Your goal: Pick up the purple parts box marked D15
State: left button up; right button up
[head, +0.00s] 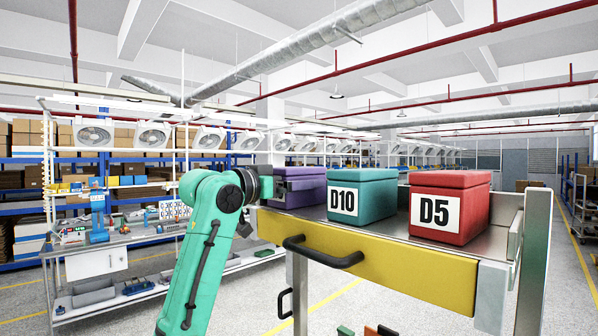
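A purple parts box (308,171) stands at the left end of a row of boxes on the cart's metal top. Its front is covered by my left gripper (300,188), so I cannot read its mark. The dark gripper is at the box's near face, at the end of my green arm. I cannot make out whether its fingers are apart or closed on the box, or whether they touch it. My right gripper is not in view.
A teal box marked D10 (362,196) stands just right of the purple one, then a red box marked D5 (450,206). The cart (379,258) has a yellow front edge and a dark handle (322,252). A workbench (150,236) with equipment stands at left.

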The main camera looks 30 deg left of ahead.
pick_arm(q)
jog(key=shift+s, duration=0.2)
jog(key=c, duration=1.5)
